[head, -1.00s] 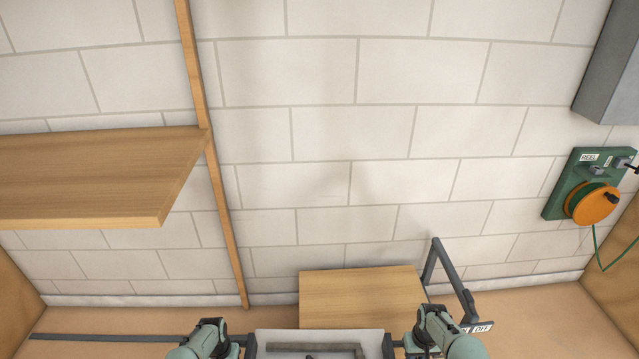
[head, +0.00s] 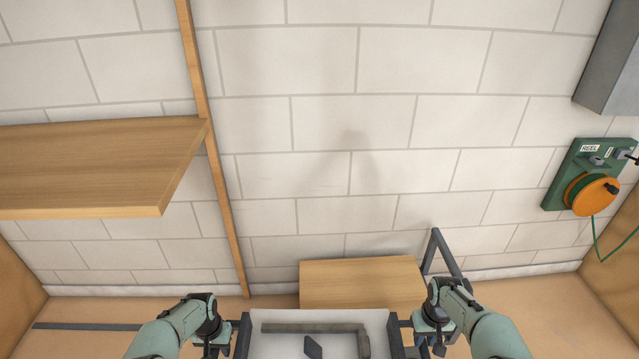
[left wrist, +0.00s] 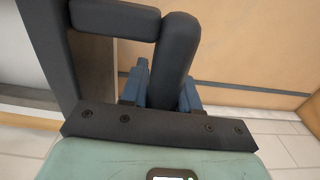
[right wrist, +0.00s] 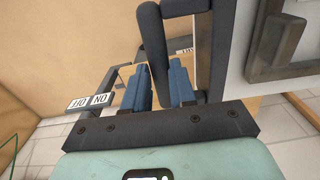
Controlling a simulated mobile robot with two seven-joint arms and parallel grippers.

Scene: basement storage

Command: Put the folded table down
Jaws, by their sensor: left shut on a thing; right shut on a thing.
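The folded table (head: 285,320) is a pale panel with dark side rails and dark folded parts on its face. It is upright at the bottom centre of the head view, its lower part cut off. My left gripper (head: 229,332) is at its left side, with blue fingers around a dark bar in the left wrist view (left wrist: 165,90). My right gripper (head: 408,330) is at its right side, with blue fingers around a dark bar in the right wrist view (right wrist: 160,85). Whether the table touches the floor is hidden.
A wooden board (head: 360,280) with a dark frame (head: 445,255) lies beyond the table, near the block wall (head: 330,130). A wooden shelf (head: 100,165) juts out at left beside a wooden post (head: 215,150). A green and orange reel (head: 590,185) hangs at right. A dark strip (head: 90,326) lies on the floor.

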